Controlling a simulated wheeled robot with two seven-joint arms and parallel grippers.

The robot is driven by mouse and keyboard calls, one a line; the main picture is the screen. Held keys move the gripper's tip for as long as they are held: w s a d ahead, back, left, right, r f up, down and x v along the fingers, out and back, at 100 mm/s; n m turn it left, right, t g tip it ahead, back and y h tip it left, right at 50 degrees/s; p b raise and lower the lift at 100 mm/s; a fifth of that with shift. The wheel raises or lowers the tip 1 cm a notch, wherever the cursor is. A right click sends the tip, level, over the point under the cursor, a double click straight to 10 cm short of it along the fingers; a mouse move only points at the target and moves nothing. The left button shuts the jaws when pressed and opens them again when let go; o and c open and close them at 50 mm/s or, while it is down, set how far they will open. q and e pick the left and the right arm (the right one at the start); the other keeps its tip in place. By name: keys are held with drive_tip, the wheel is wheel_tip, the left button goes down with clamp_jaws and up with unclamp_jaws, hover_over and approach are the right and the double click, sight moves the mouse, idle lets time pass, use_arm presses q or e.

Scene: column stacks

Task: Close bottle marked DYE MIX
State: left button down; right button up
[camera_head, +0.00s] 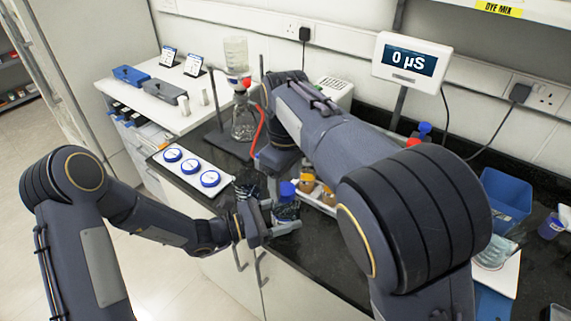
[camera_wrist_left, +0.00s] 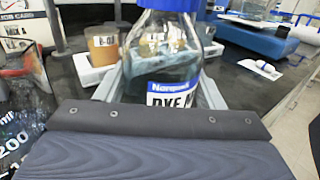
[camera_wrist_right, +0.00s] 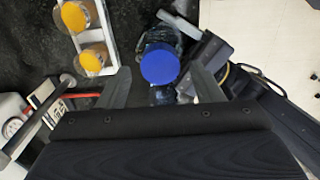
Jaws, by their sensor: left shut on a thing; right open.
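The bottle (camera_wrist_left: 168,68), its label reading "DYE" with the rest cut off, stands upright with dark blue liquid inside. It also shows at the bench's front edge in the head view (camera_head: 287,212). A blue cap (camera_wrist_right: 160,64) sits on its top; how tight it is cannot be seen. My left gripper (camera_head: 284,228) is shut around the bottle's body, its fingers on either side in the left wrist view (camera_wrist_left: 168,95). My right gripper (camera_wrist_right: 161,78) is open above the bottle, the cap between its fingertips in the picture, with gaps on both sides.
A stand with a flask (camera_head: 243,122) and red tube is behind. A blue bin (camera_head: 507,195) is at right.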

drive_tip(key=shift+f, duration=1.2)
drive_tip(key=c, duration=1)
drive_tip(key=m, duration=0.8)
drive_tip(key=o, duration=1.2)
drive_tip(key=shift+c, duration=0.2)
wheel_tip(320, 180, up, 12)
